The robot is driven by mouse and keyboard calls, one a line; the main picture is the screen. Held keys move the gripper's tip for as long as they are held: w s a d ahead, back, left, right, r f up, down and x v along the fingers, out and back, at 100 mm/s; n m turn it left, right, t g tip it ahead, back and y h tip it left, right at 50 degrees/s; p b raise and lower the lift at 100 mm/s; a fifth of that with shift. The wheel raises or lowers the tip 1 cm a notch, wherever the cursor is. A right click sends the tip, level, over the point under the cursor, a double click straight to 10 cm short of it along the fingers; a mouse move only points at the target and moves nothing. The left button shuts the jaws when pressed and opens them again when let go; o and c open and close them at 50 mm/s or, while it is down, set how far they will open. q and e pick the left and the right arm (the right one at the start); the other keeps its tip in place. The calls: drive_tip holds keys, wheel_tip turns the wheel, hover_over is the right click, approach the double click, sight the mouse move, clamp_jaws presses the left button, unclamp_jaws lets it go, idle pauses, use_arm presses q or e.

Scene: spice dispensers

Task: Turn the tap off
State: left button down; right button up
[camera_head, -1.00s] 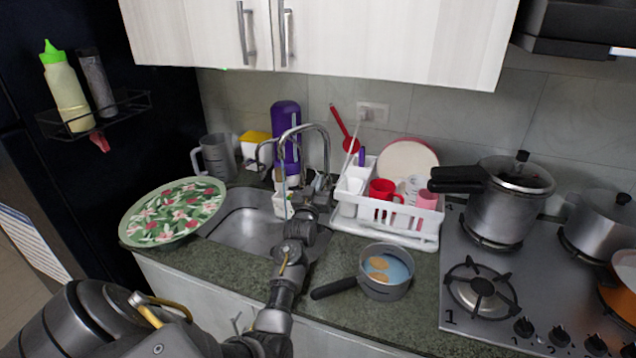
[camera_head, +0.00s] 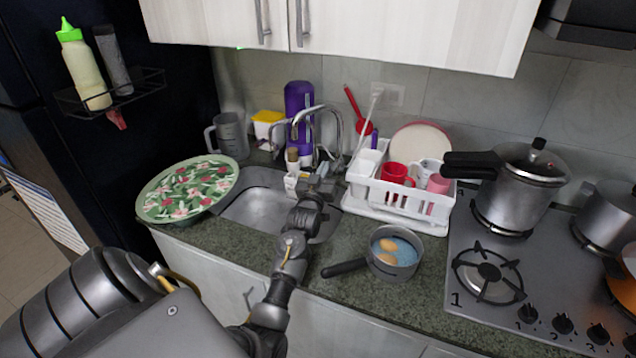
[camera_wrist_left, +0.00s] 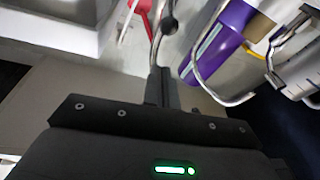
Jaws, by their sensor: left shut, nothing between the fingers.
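The chrome tap (camera_head: 338,118) arches over the sink (camera_head: 262,209) at the back of the counter. My left gripper (camera_head: 322,180) is shut and empty at the back right of the sink, close to the tap's base. The gripper hides part of the tap's base, and I cannot tell whether it touches it. In the left wrist view the shut fingers (camera_wrist_left: 160,85) are seen close up, with curved chrome tubing (camera_wrist_left: 212,92) beside them. I cannot make out whether water runs. My right gripper is not in view.
A white dish rack (camera_head: 392,195) with cups stands right of the tap. A purple bottle (camera_head: 298,105) stands behind it. A floral plate (camera_head: 187,188) lies left of the sink. A pan (camera_head: 394,252) with food sits at the front, left of the stove (camera_head: 500,290).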

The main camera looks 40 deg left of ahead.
use_arm(q)
drive_tip(key=b+v, duration=0.1)
drive_tip(key=v, duration=0.4)
drive_tip(key=shift+s+d+f, duration=0.2)
drive_tip(key=shift+s+f, duration=0.05)
drive_tip(key=shift+s, duration=0.05)
